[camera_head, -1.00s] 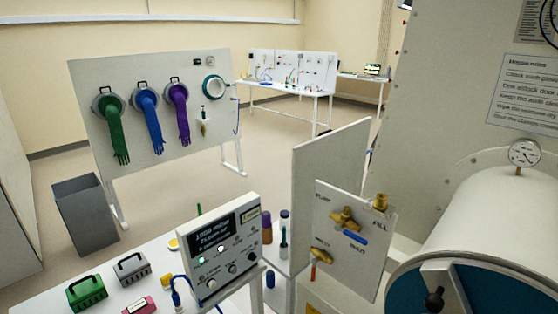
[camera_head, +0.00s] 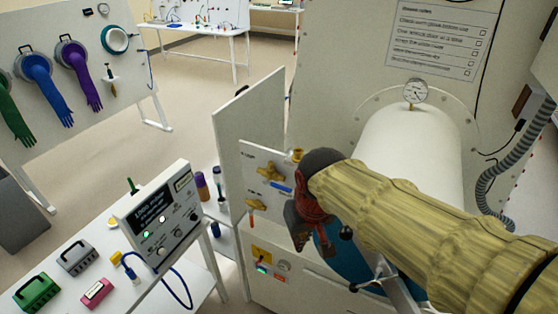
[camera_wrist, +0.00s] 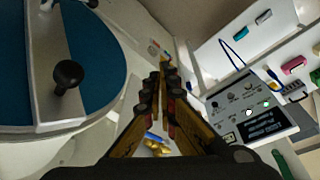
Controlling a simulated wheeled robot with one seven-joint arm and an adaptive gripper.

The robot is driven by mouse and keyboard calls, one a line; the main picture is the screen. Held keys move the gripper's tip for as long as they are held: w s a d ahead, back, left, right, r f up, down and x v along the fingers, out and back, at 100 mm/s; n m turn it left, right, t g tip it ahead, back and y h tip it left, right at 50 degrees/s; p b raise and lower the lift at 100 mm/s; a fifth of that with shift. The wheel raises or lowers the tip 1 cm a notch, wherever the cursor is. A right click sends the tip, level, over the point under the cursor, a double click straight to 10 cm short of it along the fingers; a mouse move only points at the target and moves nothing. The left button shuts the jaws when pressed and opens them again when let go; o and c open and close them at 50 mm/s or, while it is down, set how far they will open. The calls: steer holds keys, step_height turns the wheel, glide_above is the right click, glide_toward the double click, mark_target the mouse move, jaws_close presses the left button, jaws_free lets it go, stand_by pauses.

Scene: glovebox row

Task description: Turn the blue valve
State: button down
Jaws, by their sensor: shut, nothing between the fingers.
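The blue valve handle (camera_head: 282,187) is a short blue lever on a small white panel (camera_head: 247,160) with brass fittings, left of the white cylinder. It also shows in the wrist view (camera_wrist: 154,137), low between the finger bases and partly hidden by them. My gripper (camera_head: 297,244) is in front of the panel's right side, just right of and below the blue handle. My arm hides part of the panel's right edge. In the wrist view the fingertips (camera_wrist: 165,64) are together with nothing between them. Contact with the handle cannot be seen.
Other brass valves (camera_head: 268,170) and an orange-red handle (camera_head: 250,210) are on the same panel. A white upright partition (camera_head: 245,125) stands left of it. The white cylinder (camera_head: 405,145) with a gauge (camera_head: 415,91) is behind my arm. A control box (camera_head: 158,215) is on the left table.

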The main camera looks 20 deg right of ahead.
steer(key=w+r+m+g+p, duration=0.25)
steer(key=w+r+p, duration=0.5)
steer(key=w, duration=0.45)
step_height(320, 180, up, 4)
steer(key=m+t+h+p, duration=0.1)
steer(key=m+p, duration=0.1)
steer(key=m, duration=0.5)
glide_above(281, 186)
steer(key=s+a, duration=0.2)
steer(key=s, duration=0.1)
steer(key=w+f, duration=0.1)
steer(key=f, duration=0.3)
steer(key=d+f+p, duration=0.1)
steer(key=f, duration=0.4)
steer(key=w+f+p, duration=0.1)
steer(key=f, duration=0.4)
steer(key=shift+w+d, duration=0.25)
steer(key=shift+w, duration=0.05)
steer(key=shift+f, duration=0.1)
steer(key=shift+s+d+f+t+b, duration=0.15)
steer(key=shift+t+b, duration=0.1)
steer(key=shift+b, duration=0.25)
